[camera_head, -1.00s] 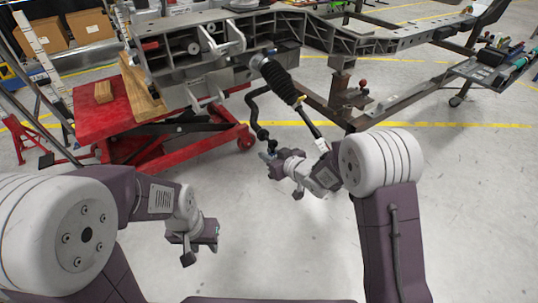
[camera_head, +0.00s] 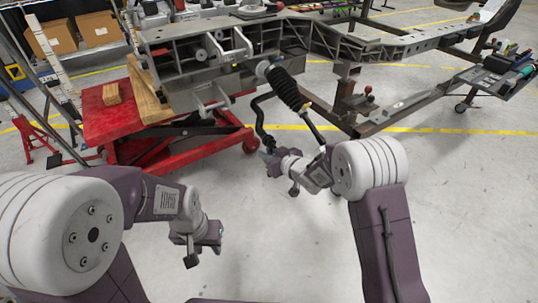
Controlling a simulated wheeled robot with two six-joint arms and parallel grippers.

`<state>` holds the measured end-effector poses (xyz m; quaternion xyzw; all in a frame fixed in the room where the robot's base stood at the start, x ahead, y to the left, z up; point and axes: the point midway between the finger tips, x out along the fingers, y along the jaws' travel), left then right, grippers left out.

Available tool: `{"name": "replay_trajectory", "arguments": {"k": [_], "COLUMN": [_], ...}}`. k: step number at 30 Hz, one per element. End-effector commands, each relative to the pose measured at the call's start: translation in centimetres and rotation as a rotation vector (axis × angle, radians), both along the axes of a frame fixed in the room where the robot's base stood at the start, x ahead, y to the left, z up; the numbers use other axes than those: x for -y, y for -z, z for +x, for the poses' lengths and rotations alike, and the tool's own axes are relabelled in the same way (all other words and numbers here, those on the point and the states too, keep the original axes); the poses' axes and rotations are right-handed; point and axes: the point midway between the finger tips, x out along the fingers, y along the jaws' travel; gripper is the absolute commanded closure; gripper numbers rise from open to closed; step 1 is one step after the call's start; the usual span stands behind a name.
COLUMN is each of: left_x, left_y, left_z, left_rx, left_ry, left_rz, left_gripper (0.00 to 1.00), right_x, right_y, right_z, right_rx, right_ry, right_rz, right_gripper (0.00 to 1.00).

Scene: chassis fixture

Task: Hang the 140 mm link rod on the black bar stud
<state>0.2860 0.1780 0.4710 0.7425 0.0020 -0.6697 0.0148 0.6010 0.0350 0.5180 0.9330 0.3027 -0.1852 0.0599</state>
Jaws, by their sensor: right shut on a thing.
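The black bar (camera_head: 258,117) is a bent dark rod that hangs below the chassis, with its lower end near my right gripper (camera_head: 268,157). I cannot make out its stud at this size. My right gripper is shut on a small dark piece, apparently the link rod, mostly hidden by the gripper and hard to tell from its fingers. It is just below the bar's lower end; I cannot tell whether they touch. My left gripper (camera_head: 205,246) hangs over bare floor at lower left, with nothing visible in it; its finger gap is unclear.
The grey chassis frame (camera_head: 300,35) spans the top. A black ribbed boot (camera_head: 286,88) with a thin rod slopes down to near my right wrist. A red lift table (camera_head: 95,125) with wood blocks stands left. The floor between my arms is clear.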

Motion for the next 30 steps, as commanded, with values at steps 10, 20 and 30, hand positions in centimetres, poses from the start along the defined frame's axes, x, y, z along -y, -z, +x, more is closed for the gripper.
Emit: {"name": "replay_trajectory", "arguments": {"k": [10, 20, 30], "left_x": [0.0, 0.0, 0.0], "left_y": [-0.04, -0.04, -0.03], "left_z": [0.01, 0.0, 0.01], "left_rx": [0.0, 0.0, 0.0], "left_ry": [0.0, 0.0, 0.0], "left_rz": [0.0, 0.0, 0.0], "left_gripper": [0.64, 0.64, 0.64], "right_x": [-0.11, -0.09, -0.09], "right_y": [-0.02, -0.01, 0.05], "right_z": [0.1, 0.1, 0.07], "right_rx": [0.001, 0.0, -0.001], "right_ry": [0.0, 0.0, -0.001], "right_rz": [0.001, 0.0, 0.0], "right_gripper": [1.0, 0.53, 0.53]}}
